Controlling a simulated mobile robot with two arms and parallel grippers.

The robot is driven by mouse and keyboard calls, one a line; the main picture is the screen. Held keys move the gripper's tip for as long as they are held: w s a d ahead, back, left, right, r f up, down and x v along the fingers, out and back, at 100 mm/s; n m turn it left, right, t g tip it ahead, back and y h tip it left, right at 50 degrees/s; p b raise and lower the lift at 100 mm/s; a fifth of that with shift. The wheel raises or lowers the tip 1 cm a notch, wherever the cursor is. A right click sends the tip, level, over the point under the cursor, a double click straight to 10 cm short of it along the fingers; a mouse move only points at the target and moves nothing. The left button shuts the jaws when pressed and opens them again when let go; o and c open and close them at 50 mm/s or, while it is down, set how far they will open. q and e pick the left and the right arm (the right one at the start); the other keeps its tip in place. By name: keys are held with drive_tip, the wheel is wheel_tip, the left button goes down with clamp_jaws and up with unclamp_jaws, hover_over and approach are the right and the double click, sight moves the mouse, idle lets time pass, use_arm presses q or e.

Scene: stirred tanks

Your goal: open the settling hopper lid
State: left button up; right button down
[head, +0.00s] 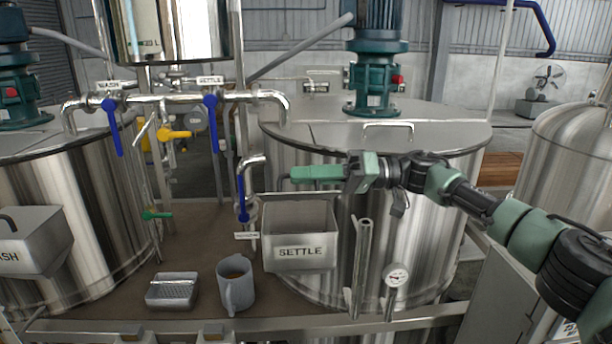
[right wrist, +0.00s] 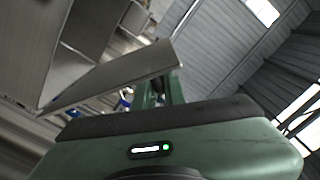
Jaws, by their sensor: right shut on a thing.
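The settling hopper (head: 300,257) is a grey box labelled SETTLE, on the front of the middle steel tank in the head view. Its top looks open, with a dark grey interior, though I cannot be fully sure. My right gripper (head: 292,175) is just above the hopper's back edge, shut on the lid's handle. The handle itself is mostly hidden by the green fingers. In the right wrist view, a flat grey panel (right wrist: 110,82), seemingly the lid, lies tilted by the fingers (right wrist: 163,90). My left gripper is out of view.
Blue-handled valve pipework (head: 242,195) stands left of the hopper. A grey mug (head: 236,287) and a small tray (head: 172,302) sit on the deck at front left. Upright metal tubes (head: 361,265) and a gauge (head: 396,276) are to the right. The WASH hopper (head: 35,245) is far left.

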drive_tip(key=shift+r, duration=0.1)
idle(0.4)
drive_tip(key=c, duration=1.5)
unclamp_jaws()
